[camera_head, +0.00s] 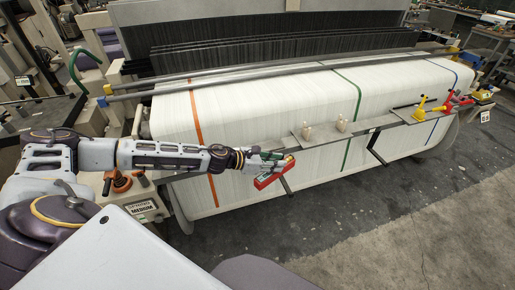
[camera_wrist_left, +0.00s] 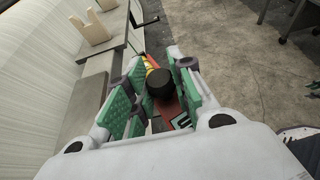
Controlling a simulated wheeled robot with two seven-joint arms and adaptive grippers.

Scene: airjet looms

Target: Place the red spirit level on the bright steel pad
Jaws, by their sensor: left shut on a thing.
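The red spirit level (camera_head: 268,181) is in my left gripper (camera_head: 268,163), in front of the white warp beam. In the left wrist view the red level (camera_wrist_left: 172,108) shows between the green-padded fingers of the left gripper (camera_wrist_left: 155,95), partly hidden by a dark round part. The gripper is shut on it, and the level hangs clear in the air, tilted. A grey steel plate (camera_head: 323,139) on the rail right of the gripper bears two small beige pieces; I cannot tell whether it is the bright steel pad. My right gripper is not in view.
The white warp beam (camera_head: 270,100) fills the middle behind the rail. Yellow (camera_head: 420,108) and red (camera_head: 447,104) tools stand on another plate (camera_head: 410,115) farther right. A control box (camera_head: 130,195) stands at left. The grey floor (camera_head: 370,225) in front is open.

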